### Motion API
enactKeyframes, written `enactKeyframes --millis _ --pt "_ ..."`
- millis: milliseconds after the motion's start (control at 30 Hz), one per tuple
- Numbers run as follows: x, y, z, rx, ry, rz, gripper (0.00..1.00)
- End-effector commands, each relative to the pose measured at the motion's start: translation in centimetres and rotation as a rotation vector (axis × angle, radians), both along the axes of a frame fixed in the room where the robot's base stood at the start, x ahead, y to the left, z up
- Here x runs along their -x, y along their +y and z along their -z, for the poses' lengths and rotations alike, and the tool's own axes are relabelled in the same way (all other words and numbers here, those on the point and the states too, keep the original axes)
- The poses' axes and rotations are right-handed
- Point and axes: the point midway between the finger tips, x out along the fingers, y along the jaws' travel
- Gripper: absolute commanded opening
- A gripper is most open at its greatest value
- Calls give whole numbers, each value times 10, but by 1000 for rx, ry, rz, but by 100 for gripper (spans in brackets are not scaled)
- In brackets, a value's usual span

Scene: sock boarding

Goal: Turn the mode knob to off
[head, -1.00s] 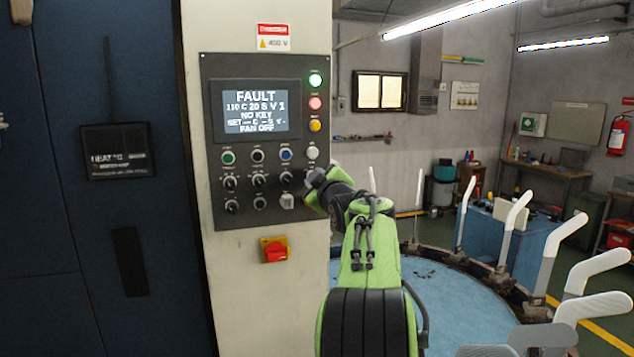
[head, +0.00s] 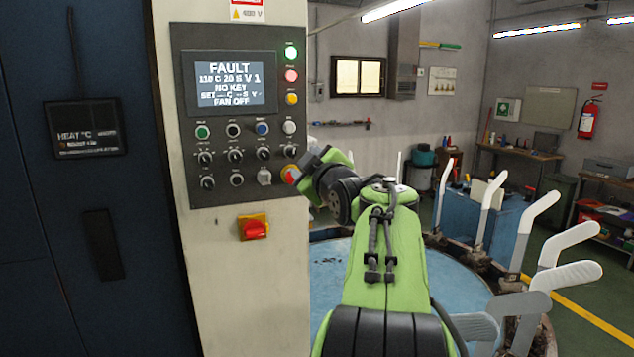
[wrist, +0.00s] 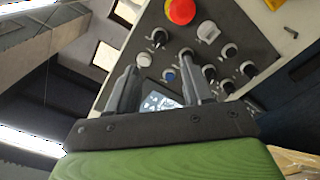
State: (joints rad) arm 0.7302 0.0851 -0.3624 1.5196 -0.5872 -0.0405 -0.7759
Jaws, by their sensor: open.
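The grey control panel (head: 222,60) stands upright on a pale column and carries two rows of black knobs. My gripper (head: 312,165) is at the panel's lower right edge, partly hiding the red round button (head: 290,173). In the wrist view my gripper (wrist: 160,64) is open and empty, its fingers pointing toward the panel, with a black knob (wrist: 158,38) beyond them.
The screen (head: 230,80) reads FAULT, NO KEY and FAN OFF. A white key-like switch (head: 264,176) sits beside the red button. A red switch on a yellow plate (head: 253,228) projects below the panel. White sock forms (head: 538,208) stand around the blue round table (head: 335,262).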

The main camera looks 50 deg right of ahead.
Motion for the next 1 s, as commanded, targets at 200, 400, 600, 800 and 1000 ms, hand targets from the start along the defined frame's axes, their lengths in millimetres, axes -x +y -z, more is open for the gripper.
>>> enactKeyframes --millis 200,400,600,800,1000 --pt "43 24 1 1 -1 0 51" --pt "54 30 1 0 1 -1 51" --pt "53 30 0 0 1 -1 51" --pt "53 29 0 0 1 -1 51" --pt "46 51 12 -73 16 -36 51"
